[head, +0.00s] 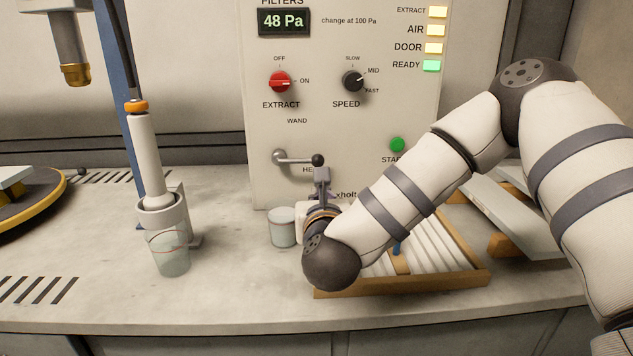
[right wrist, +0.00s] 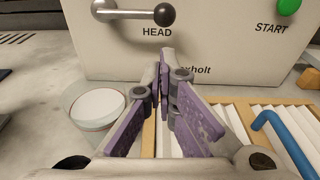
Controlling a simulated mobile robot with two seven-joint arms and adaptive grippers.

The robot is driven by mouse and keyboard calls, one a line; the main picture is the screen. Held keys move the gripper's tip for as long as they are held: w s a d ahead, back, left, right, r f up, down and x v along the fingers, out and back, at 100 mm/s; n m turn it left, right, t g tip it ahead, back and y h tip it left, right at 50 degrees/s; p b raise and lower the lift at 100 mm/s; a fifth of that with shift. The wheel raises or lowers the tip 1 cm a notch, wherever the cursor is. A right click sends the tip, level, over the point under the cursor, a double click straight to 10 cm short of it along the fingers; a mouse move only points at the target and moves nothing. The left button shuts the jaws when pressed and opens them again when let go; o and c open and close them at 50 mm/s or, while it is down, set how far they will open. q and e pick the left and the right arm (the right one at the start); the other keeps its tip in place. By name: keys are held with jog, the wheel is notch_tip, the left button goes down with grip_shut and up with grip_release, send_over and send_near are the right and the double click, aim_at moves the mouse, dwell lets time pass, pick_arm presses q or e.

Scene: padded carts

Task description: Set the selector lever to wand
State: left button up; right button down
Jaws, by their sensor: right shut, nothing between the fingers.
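The selector lever (head: 298,159) is on the front of the cream control panel (head: 345,185). Its silver arm points right, close to level, and ends in a black knob (head: 318,160). The WAND label is above the lever and HEAD is below it, partly covered in the head view. In the right wrist view the lever's knob (right wrist: 164,14) is above the HEAD label. My right gripper (head: 321,172) is shut and empty, just below the knob. Its purple-padded fingers (right wrist: 165,62) meet below the lever; contact with it cannot be told. My left gripper is out of view.
A glass jar (head: 282,228) stands left of my right gripper. A wooden-framed pleated filter (head: 440,250) lies under my right arm, with a blue hooked tool (right wrist: 285,145) over it. A wand in a holder (head: 163,215) stands to the left. Bench space between holder and jar is clear.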

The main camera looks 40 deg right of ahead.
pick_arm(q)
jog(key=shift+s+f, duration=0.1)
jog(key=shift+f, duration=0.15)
pick_arm(e)
jog(key=x, duration=0.8)
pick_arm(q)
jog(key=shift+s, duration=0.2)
pick_arm(e)
jog(key=shift+w+d+r, duration=0.15)
jog(key=shift+d, duration=0.05)
